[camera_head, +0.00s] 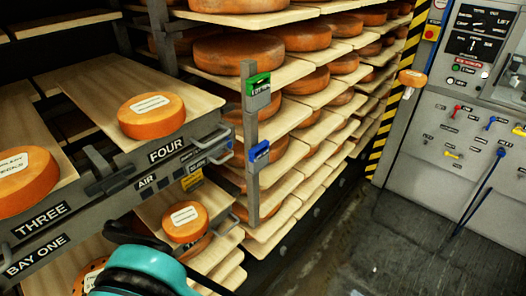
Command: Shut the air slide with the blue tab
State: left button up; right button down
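A dark rail (130,188) runs along the front of the left rack, with "FOUR", "THREE" and "BAY ONE" plates. An "AIR" label (147,181) sits on it below "FOUR". A teal and black part of my arm is at the bottom left, below the rail and apart from the slides. Its dark end (125,233) shows no clear fingers. My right gripper is out of view.
A grey post (250,190) carries a green tag (259,84) and a blue tag (259,152). Cheese wheels (151,115) lie on wooden boards around the rail. A control panel (455,125) with coloured levers stands right. The floor (380,250) before it is clear.

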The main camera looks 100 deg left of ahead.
aim_at(196, 164)
jog(key=u, duration=3.75)
